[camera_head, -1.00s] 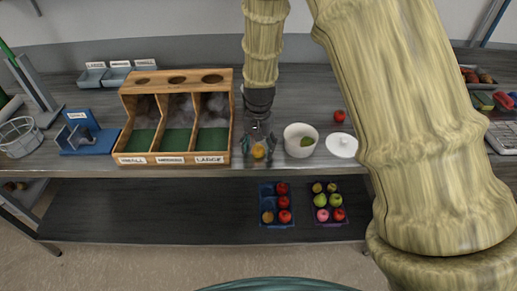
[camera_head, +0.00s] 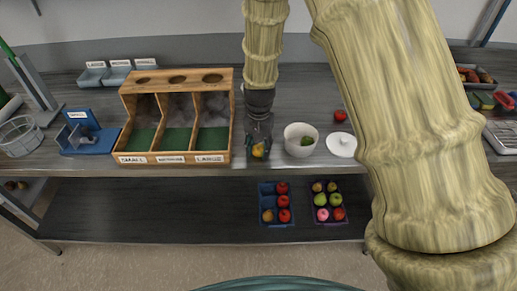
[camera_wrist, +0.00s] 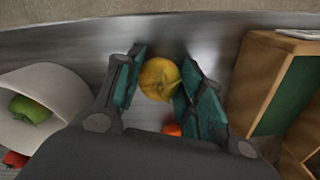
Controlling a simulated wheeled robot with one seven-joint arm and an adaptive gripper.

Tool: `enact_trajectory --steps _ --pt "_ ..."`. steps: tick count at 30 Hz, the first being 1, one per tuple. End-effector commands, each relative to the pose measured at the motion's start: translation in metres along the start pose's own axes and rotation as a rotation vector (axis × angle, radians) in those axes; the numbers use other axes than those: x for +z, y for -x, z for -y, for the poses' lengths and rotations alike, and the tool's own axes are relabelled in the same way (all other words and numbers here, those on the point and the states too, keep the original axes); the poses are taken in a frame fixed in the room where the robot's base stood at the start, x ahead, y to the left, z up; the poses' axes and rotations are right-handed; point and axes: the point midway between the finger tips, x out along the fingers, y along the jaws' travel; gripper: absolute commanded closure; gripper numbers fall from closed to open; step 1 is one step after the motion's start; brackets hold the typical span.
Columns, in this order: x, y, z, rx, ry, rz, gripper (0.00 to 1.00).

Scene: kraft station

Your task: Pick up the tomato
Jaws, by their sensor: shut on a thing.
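My gripper (camera_head: 259,142) points down at the front of the table, between the wooden sorter and the white bowl. It is shut on a round yellow fruit (camera_head: 258,151). In the wrist view the yellow fruit (camera_wrist: 158,78) sits between the dark teal finger pads (camera_wrist: 157,84); I cannot tell if it is a tomato. A small orange-red round thing (camera_wrist: 172,129) shows beside it, partly hidden by my gripper. A red round fruit, tomato-like (camera_head: 340,116), lies on the table behind the white lid. I cannot tell whether the yellow fruit touches the table.
The wooden sorter (camera_head: 178,82) with labelled compartments stands just left of my gripper. The white bowl (camera_head: 300,152), holding a green item (camera_head: 307,141), and a white lid (camera_head: 341,145) are to the right. Fruit trays (camera_head: 267,202) (camera_head: 322,216) sit on the lower shelf.

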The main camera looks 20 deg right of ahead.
Motion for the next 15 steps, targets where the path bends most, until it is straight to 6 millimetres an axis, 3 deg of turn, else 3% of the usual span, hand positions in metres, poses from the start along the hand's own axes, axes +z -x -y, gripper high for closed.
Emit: enact_trajectory --steps 12,15 --pt "-0.001 0.033 0.001 -0.002 0.000 -0.003 0.82" --pt "0.016 0.034 -0.007 0.000 0.000 0.000 0.82"
